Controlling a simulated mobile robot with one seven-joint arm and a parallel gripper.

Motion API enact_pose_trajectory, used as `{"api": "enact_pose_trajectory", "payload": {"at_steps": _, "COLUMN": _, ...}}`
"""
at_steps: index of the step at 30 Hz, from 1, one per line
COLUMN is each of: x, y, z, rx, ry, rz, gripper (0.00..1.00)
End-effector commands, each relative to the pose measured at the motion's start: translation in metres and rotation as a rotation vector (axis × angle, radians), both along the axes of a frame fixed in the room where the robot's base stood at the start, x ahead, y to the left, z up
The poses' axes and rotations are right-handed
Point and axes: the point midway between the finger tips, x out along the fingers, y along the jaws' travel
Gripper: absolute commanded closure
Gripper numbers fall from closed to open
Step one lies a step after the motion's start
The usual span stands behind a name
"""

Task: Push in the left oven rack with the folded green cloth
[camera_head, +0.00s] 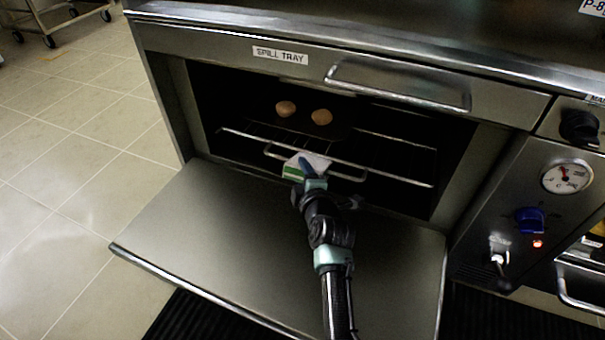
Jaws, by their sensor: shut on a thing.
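The oven's wire rack (395,178) lies inside the dark oven opening, with a looped front bar (348,178) jutting toward the door. My gripper (311,173) is shut on a folded cloth (293,170), which shows white on top with a green edge at the left. The cloth is at the looped front bar and covers part of it. I cannot tell whether it presses against the bar. My fingertips are partly hidden by the cloth.
Two round brown items (321,117) sit deeper in the oven. The oven door (200,223) is folded down below my arm. A spill tray handle (398,88) runs above the opening. A knob and gauge panel (530,190) stands right.

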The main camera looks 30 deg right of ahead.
Motion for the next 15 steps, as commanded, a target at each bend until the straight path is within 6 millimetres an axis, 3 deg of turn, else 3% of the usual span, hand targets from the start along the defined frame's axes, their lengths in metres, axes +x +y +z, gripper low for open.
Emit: {"api": "enact_pose_trajectory", "payload": {"at_steps": 15, "x": -0.0031, "y": 0.0039, "z": 0.0034, "rx": -0.001, "ry": -0.001, "rz": 0.000, "gripper": 1.00}}
